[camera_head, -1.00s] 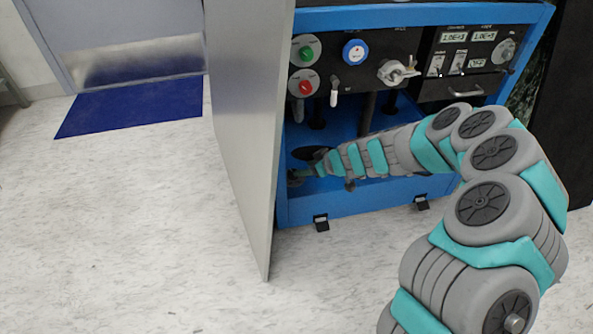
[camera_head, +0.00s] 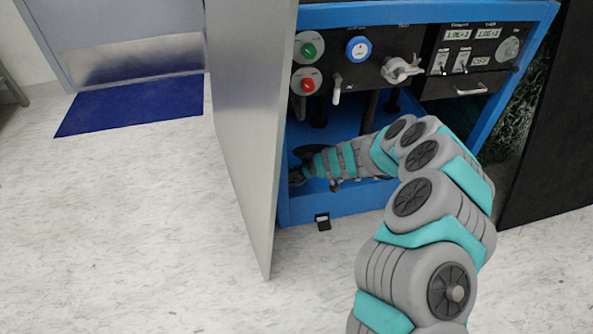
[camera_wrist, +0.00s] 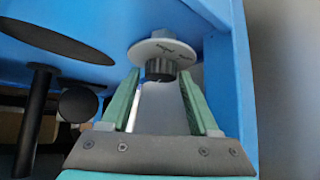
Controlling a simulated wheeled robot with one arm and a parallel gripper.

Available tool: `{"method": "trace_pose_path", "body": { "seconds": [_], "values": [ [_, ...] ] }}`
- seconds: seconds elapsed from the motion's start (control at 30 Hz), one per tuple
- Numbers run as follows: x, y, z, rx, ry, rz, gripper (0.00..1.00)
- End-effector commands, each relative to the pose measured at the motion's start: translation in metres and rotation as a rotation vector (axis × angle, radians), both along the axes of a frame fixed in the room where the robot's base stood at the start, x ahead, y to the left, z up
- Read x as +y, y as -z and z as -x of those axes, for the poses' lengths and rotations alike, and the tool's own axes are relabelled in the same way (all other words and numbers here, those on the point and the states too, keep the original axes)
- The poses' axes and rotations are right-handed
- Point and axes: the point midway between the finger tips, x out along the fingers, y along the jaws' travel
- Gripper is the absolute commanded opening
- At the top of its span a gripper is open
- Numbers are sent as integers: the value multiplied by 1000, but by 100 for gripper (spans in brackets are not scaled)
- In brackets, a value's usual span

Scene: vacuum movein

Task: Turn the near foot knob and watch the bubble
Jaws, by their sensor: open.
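A grey knob (camera_wrist: 161,67) with a white lettered disc (camera_wrist: 165,49) shows in the wrist view, at the inner corner of the blue cabinet frame. I take it for the near foot knob. My gripper (camera_wrist: 160,80) is open, with one green finger on each side of the knob's lower end. I cannot tell whether either finger touches it. In the head view my gripper (camera_head: 302,173) is low inside the blue cabinet (camera_head: 350,203), by its left front corner, partly hidden by the open door. I cannot make out a bubble in either view.
The grey door (camera_head: 245,120) stands open close to my gripper's left. In the wrist view a black post (camera_wrist: 35,115) and a black round part (camera_wrist: 78,103) are left of the fingers. A control panel (camera_head: 430,60) is above my arm.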

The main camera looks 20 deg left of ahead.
Motion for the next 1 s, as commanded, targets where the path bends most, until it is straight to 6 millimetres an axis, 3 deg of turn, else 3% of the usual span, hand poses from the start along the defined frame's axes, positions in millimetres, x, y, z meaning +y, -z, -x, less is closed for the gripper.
{"method": "trace_pose_path", "body": {
  "seconds": [0.2, 0.73, 1.0],
  "values": [
    [0, 0, 0, 0, 0, 0, 62],
    [0, 0, 0, 0, 0, 0, 2],
    [1, 4, 1, 3, 12, 2, 0]
  ]
}}
